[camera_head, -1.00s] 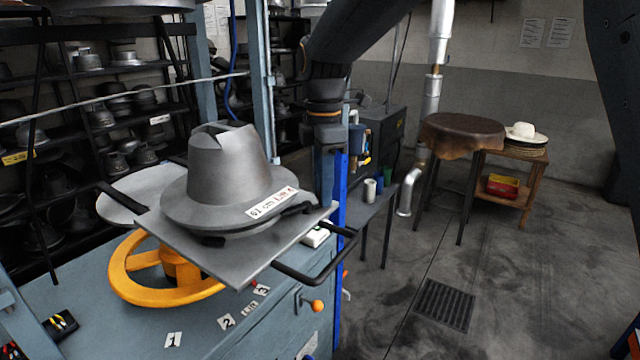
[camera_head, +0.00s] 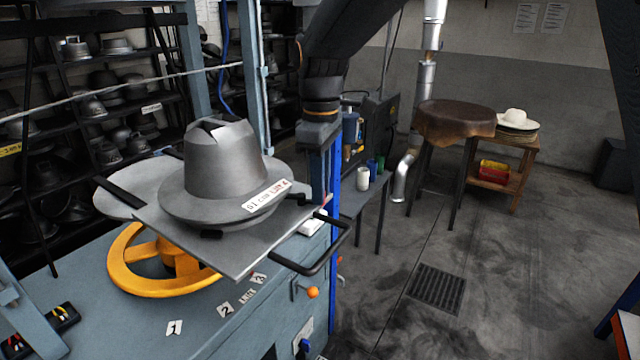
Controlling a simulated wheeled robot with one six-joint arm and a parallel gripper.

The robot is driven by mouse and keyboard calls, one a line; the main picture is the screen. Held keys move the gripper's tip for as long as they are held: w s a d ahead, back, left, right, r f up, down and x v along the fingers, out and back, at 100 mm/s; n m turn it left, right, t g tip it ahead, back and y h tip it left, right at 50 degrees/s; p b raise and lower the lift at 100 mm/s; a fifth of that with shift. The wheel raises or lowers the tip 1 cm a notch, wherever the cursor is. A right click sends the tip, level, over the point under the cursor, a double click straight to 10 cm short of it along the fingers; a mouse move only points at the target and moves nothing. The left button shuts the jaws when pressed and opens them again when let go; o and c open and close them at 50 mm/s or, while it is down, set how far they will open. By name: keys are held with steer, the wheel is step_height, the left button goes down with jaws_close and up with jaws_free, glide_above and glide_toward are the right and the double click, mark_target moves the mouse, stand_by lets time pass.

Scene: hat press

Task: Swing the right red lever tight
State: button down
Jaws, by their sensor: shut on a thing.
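My gripper (camera_head: 319,172) reaches down from the top centre to the right side of the press, beside the blue upright. It is shut on the right red lever, of which only a small red bit (camera_head: 326,200) shows by the fingertips. The rest of the lever and the exact hold are hidden behind the plate and the gripper. A grey metal hat form (camera_head: 225,165) with a paper label sits on the square metal plate (camera_head: 240,258), left of my gripper.
A yellow handwheel (camera_head: 125,277) is under the plate on the blue press body (camera_head: 90,320). A black bar handle (camera_head: 315,265) juts from the plate's right. A side table (camera_head: 353,201) and a cloth-covered stool (camera_head: 455,118) stand behind.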

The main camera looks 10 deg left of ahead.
stand_by(0.4)
steer(key=c, duration=1.7)
jaws_free()
steer(key=shift+o, duration=0.2)
step_height(320, 180, up, 8)
steer(key=b, duration=0.2)
steer(key=shift+b, duration=0.3)
